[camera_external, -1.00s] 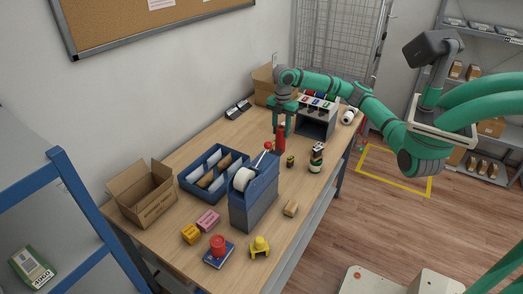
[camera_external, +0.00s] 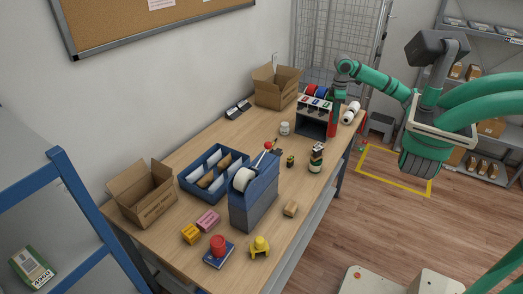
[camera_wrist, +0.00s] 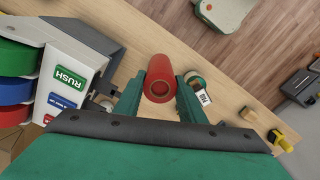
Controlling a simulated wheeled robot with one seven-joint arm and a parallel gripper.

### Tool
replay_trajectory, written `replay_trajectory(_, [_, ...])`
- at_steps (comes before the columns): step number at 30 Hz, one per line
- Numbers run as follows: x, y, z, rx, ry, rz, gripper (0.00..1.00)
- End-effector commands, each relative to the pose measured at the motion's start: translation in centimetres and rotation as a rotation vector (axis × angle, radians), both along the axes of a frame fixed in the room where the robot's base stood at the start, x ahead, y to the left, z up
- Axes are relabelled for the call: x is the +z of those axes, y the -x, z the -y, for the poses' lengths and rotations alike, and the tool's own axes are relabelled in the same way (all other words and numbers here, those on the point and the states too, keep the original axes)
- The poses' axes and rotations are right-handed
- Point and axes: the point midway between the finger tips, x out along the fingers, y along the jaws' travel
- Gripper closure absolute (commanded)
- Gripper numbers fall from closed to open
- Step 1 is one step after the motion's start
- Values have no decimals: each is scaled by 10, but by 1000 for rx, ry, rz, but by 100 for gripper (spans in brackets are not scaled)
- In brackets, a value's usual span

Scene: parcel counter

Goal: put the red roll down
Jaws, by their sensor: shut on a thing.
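The red roll (camera_wrist: 158,82) is upright between the two fingers of my gripper (camera_wrist: 160,92) in the wrist view, its hollow end facing the camera. In the external view my gripper (camera_external: 335,108) is shut on the red roll (camera_external: 331,126), beside the right side of the sorter with coloured labels (camera_external: 311,127). I cannot tell whether the roll's lower end touches the table (camera_external: 262,133). In the wrist view the sorter with a RUSH label (camera_wrist: 88,62) is close to the left of my left finger.
A labelled tape roll or jar (camera_external: 316,158) stands in front of the red roll; it shows right of my right finger in the wrist view (camera_wrist: 197,88). The table's right edge is close.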

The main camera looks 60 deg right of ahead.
Motion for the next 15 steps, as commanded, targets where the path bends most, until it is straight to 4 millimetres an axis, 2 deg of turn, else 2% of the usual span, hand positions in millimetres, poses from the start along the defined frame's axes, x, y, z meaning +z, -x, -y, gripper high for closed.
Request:
replay_trajectory(1, [0,16,13,-72,1,1,100])
replay_trajectory(6, [0,56,40,-271,3,0,100])
replay_trajectory(10, [0,77,51,-372,4,0,100])
replay_trajectory(15, [-1,87,59,-432,5,-1,100])
